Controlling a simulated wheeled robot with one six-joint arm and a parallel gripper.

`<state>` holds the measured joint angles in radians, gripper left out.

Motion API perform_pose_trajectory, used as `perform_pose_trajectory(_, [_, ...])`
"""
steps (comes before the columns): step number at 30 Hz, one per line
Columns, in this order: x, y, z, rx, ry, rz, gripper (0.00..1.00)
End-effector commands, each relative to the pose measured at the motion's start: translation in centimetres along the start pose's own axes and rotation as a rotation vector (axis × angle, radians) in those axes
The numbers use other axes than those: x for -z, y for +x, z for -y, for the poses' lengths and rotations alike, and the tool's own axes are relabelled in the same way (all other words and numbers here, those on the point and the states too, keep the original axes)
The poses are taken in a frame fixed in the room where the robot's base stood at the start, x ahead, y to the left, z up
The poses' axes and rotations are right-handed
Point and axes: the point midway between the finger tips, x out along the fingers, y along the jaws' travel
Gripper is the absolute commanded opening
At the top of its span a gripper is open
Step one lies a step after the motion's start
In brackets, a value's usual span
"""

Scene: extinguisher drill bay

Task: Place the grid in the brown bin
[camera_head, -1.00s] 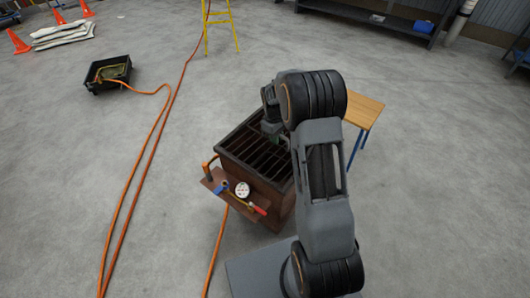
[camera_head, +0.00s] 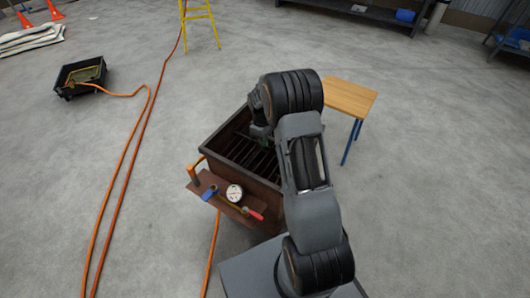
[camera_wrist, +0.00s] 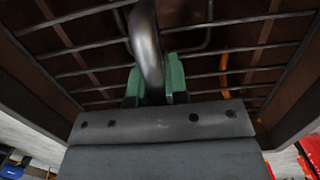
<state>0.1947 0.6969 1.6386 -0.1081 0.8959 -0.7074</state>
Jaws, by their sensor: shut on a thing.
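The brown bin (camera_head: 262,189) is an open-topped box on the floor in the middle of the head view. Its wall also shows in the wrist view (camera_wrist: 31,75). The grid (camera_head: 248,150) is a dark lattice of metal bars, and it lies inside the bin's walls, below the rim. In the wrist view, the grid (camera_wrist: 245,47) has a thick curved metal handle. My gripper (camera_wrist: 155,88) is shut on this handle with its green fingers. In the head view my gripper (camera_head: 262,131) is over the bin and partly hidden by my arm. Whether the grid rests on a support is unclear.
A shelf with a gauge (camera_head: 234,192) and valves juts from the bin's front. A small wooden table (camera_head: 350,97) stands close on the right. Orange hoses (camera_head: 134,160) run along the floor at left, one to a black tray (camera_head: 80,76). A yellow ladder (camera_head: 201,28) stands behind.

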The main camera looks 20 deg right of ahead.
Motion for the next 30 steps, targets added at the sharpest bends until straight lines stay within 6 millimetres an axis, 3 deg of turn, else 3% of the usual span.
perform_pose_trajectory(10, [0.3, 1.5, 0.0, -0.003, -0.002, -0.002, 0.00])
perform_pose_trajectory(21, [0.8, 5.8, -0.1, -0.003, -0.001, -0.002, 0.00])
perform_pose_trajectory(30, [0.8, 5.9, -0.1, -0.003, -0.001, -0.003, 0.00])
